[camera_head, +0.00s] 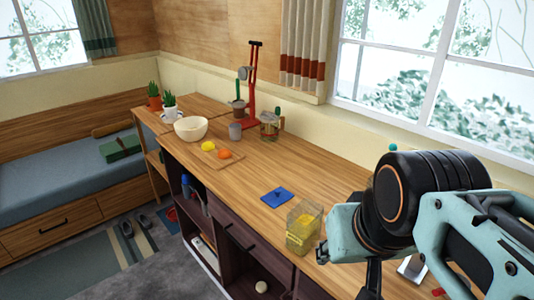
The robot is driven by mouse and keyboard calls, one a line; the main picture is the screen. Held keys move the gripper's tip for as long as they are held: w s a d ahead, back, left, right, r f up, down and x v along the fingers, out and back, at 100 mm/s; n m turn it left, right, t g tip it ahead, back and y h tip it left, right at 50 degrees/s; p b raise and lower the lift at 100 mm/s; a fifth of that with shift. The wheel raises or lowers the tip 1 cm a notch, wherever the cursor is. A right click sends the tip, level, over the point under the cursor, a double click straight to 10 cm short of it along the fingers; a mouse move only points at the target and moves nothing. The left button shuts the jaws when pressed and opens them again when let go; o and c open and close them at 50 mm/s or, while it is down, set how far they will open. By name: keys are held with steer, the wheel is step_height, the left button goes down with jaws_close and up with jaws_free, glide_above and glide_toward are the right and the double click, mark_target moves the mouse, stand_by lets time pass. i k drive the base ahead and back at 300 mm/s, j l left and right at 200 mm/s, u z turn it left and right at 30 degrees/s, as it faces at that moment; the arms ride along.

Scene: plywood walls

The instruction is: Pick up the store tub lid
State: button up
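A flat blue square with a small dark mark in its middle, which looks like the store tub lid (277,198), lies on the wooden counter. A clear tub (303,228) with yellow contents stands just in front of it, to the right. My gripper (322,254) is at the right, beside the tub in the picture and apart from the lid. My own arm covers much of the right side. The fingers are mostly hidden, so I cannot tell whether they are open or shut.
The counter (235,182) is clear left of the lid. Farther back are a board (222,160) with a yellow and an orange fruit, a cream bowl (190,129), a grey cup (235,131), a glass jar (269,126) and a tall red stand (251,100). A window is behind the counter.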

mark_target(278, 197)
steer(key=j+z, duration=0.35)
steer(key=j, duration=0.85)
steer(key=i+j+z, duration=0.15)
steer(key=j, duration=0.2)
steer(key=j+z, duration=0.1)
steer(key=j, duration=0.3)
steer(key=i+j+z, duration=0.2)
steer(key=j, duration=0.15)
steer(key=i+j+z, duration=0.15)
steer(key=j, duration=0.2)
steer(key=i+j+z, duration=0.2)
steer(key=j, duration=0.15)
steer(key=j+z, duration=0.15)
steer(key=j, duration=0.2)
steer(key=i+l+u, duration=0.15)
steer(key=i, duration=0.3)
steer(key=l, duration=0.1)
